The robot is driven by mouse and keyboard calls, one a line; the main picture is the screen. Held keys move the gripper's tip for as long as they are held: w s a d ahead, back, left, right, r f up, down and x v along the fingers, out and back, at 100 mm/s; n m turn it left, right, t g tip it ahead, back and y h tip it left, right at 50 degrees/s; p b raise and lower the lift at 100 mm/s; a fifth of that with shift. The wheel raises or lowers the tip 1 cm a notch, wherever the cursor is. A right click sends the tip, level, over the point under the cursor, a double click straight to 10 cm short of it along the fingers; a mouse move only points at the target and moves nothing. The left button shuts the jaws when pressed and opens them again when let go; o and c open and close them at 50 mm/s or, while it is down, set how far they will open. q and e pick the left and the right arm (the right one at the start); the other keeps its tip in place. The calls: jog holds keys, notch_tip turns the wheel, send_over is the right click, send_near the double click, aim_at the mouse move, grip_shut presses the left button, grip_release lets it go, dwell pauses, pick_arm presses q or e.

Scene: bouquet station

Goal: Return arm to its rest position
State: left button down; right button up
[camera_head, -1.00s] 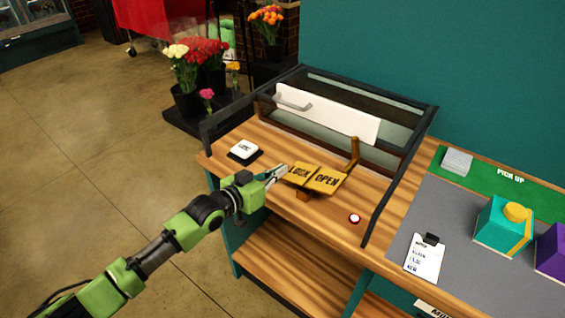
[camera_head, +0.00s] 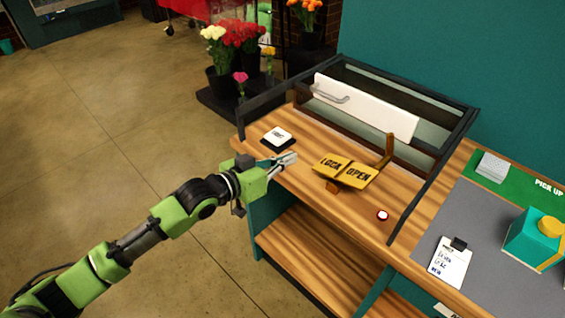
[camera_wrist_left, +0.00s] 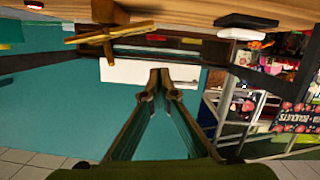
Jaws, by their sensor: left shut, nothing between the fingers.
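My left gripper (camera_head: 287,158) is at the front left of the wooden counter (camera_head: 310,200) in the head view. It is shut and empty, left of the yellow lock/open sign (camera_head: 346,171) and apart from it. In the left wrist view the fingertips (camera_wrist_left: 160,74) meet, and the sign (camera_wrist_left: 106,34) shows upside down at the upper left. My left arm stretches in from the lower left with green and black links. My right gripper is not in view.
A white button box (camera_head: 278,136) sits on the counter's left end. A dark-framed case with a white handled panel (camera_head: 364,106) stands behind. A red-and-white button (camera_head: 383,215), a clipboard (camera_head: 451,262) and a teal box (camera_head: 533,240) lie to the right. Open floor (camera_head: 110,130) is at left.

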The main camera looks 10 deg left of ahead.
pick_arm(q)
jog(key=shift+v, duration=0.85)
jog(key=shift+w, duration=0.1)
